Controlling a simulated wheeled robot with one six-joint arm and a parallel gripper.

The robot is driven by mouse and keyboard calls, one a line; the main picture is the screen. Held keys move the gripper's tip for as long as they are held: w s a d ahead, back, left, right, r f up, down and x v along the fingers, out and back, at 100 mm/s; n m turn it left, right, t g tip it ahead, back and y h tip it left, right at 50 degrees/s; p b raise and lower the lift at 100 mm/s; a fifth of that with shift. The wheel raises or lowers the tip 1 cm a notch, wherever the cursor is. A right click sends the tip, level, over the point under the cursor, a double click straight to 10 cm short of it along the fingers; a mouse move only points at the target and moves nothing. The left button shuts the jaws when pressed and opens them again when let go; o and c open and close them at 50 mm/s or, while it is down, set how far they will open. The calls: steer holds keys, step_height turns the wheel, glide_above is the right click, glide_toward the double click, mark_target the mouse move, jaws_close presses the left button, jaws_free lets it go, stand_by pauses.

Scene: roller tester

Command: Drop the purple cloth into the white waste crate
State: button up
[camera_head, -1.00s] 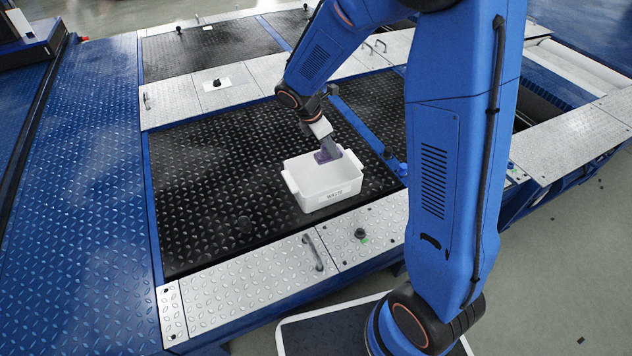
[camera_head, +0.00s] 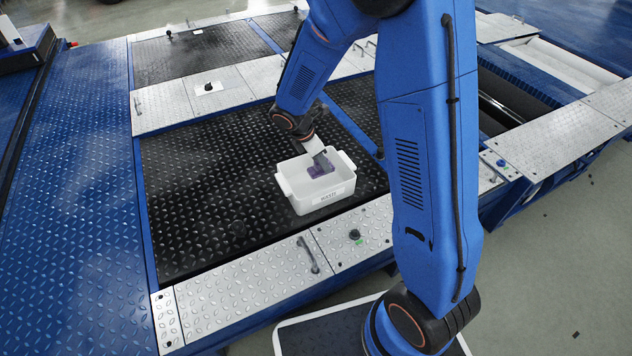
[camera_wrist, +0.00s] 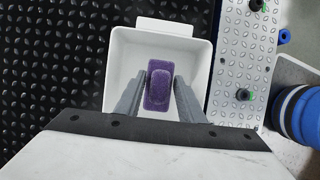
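The purple cloth (camera_head: 321,170) looks like a small thick pad. It also shows in the wrist view (camera_wrist: 159,90), between the two grey fingers of my gripper (camera_wrist: 160,76). The fingers lie close against its sides, and my gripper (camera_head: 322,160) appears shut on it. In the wrist view the crate (camera_wrist: 120,75) surrounds the cloth. The cloth is inside the crate's opening; whether it touches the floor cannot be told.
The crate stands on a black diamond-plate panel (camera_head: 215,205). A silver plate with a handle (camera_head: 308,255) and a dark knob (camera_head: 354,235) lies in front of it. Blue plating (camera_head: 70,200) is at the left. The black panel left of the crate is clear.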

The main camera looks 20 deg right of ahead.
steer(key=o, duration=0.5)
steer(key=shift+r, duration=0.1)
steer(key=v, duration=1.7)
steer(key=shift+r, duration=0.15)
steer(key=shift+s, duration=0.1)
steer(key=s+d+r+m+t+y, duration=0.1)
steer(key=s+d+r+m, duration=0.3)
steer(key=s+d, duration=0.15)
steer(key=s+d+r+m+y, duration=0.2)
steer(key=s+d+r+m, duration=0.25)
steer(key=s, duration=0.25)
steer(key=s+d+m+t, duration=0.1)
steer(key=s+m, duration=0.3)
steer(key=s, duration=0.1)
steer(key=s+d+m+t+y, duration=0.1)
steer(key=s+m, duration=0.2)
steer(key=s, duration=0.3)
steer(key=s+d+m+t, duration=0.1)
steer(key=s+m, duration=0.3)
steer(key=s, duration=0.2)
steer(key=shift+s+d+r+m+y, duration=0.2)
steer(key=shift+d+r+m+y, duration=0.05)
steer(key=shift+r+m+y, duration=0.1)
